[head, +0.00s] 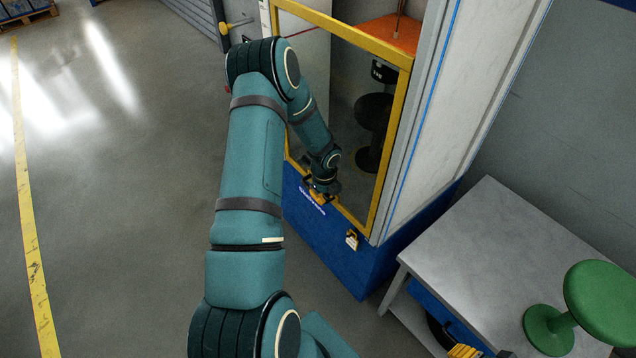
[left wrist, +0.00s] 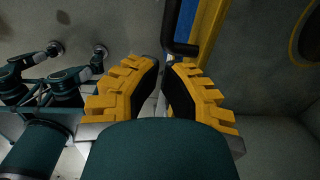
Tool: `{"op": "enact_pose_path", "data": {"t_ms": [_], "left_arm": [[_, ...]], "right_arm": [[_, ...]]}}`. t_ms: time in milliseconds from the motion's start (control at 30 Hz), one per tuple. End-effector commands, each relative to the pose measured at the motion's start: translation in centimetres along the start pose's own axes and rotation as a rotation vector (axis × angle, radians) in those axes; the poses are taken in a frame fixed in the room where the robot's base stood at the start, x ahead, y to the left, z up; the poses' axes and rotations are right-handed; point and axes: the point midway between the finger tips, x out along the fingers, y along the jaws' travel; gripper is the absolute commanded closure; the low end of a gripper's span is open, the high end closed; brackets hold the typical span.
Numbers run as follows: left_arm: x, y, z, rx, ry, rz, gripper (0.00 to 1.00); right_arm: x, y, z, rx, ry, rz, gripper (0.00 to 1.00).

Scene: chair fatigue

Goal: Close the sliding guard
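The sliding guard (head: 391,148) is a clear panel in a yellow frame on the front of a tall grey machine with a blue base. Its frame also shows in the left wrist view (left wrist: 207,32). My left gripper (head: 318,196) is at the guard's lower edge, partly hidden by its own wrist. In the left wrist view its yellow fingers (left wrist: 160,75) stand a little apart with nothing seen between them. A black handle (left wrist: 181,48) is just beyond the right fingertip. Part of my right gripper (head: 465,351) shows at the bottom edge of the head view.
A black stool (head: 374,125) stands behind the panel under an orange plate (head: 388,32). A grey table (head: 490,240) with a green stool (head: 600,300) is to the right. A small yellow fitting (head: 352,240) is on the blue base. The floor at left is clear.

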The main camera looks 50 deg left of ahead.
Motion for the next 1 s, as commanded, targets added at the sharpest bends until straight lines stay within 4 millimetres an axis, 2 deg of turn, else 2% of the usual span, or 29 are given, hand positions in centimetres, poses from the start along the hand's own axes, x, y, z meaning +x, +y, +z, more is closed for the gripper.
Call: {"op": "enact_pose_path", "data": {"t_ms": [33,200,400,500,867,933,1000], "left_arm": [[-1.5,-0.3,-0.1,0.000,-0.002,-0.004,1.00],[-5.3,-0.3,0.0,-0.001,-0.003,-0.006,1.00],[-8.7,-0.2,0.1,-0.001,-0.003,-0.004,1.00],[-9.6,-0.2,0.1,-0.001,-0.002,-0.004,1.00],[-10.3,-0.2,0.0,-0.001,-0.001,-0.003,1.00],[-10.1,-0.2,-0.4,-0.010,0.006,-0.004,1.00],[-9.5,-0.2,-1.7,-0.047,0.029,-0.007,1.00]], "right_arm": [[-0.7,-0.3,0.0,0.000,-0.002,-0.001,0.53],[-1.5,-0.6,0.1,0.000,-0.006,-0.001,0.53],[-2.2,-0.8,0.2,0.002,-0.010,0.000,0.53],[-2.4,-0.9,0.1,0.002,-0.009,-0.001,0.53],[-2.4,-0.9,0.1,0.002,-0.008,0.000,0.53],[-2.4,-0.9,0.1,0.002,-0.008,0.000,0.53],[-2.4,-0.9,0.1,0.002,-0.008,0.000,0.53]]}}
